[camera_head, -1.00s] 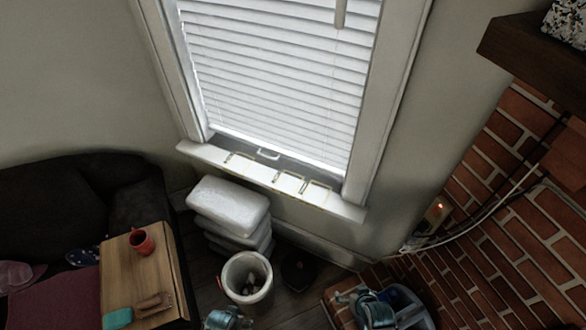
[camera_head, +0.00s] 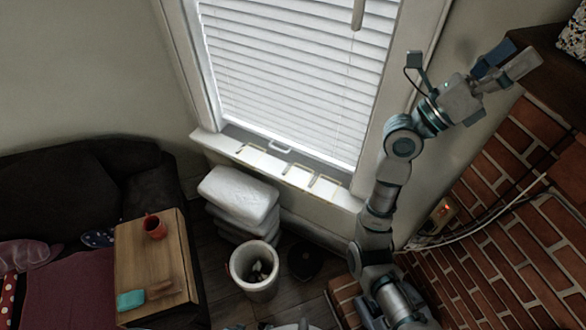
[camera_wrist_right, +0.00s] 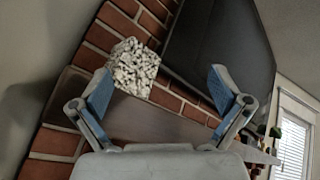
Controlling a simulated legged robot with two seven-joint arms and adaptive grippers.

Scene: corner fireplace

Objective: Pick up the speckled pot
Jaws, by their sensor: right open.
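The speckled pot (camera_head: 573,32), white with dark and coloured specks, stands on the dark mantel (camera_head: 550,82) at the top right of the head view, cut off by the picture edge. My right gripper (camera_head: 508,62) is raised to the left of it, open and empty, apart from the pot. In the right wrist view the pot (camera_wrist_right: 134,68) shows whole beyond the open fingers (camera_wrist_right: 160,86), left of the middle between them. My left gripper is not in view.
A red brick wall (camera_head: 525,225) lies under the mantel. The wrist view shows a large dark panel (camera_wrist_right: 225,45) right of the pot. A window with blinds (camera_head: 290,70), a bin (camera_head: 256,290) and a small table with a red mug (camera_head: 154,227) are further left.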

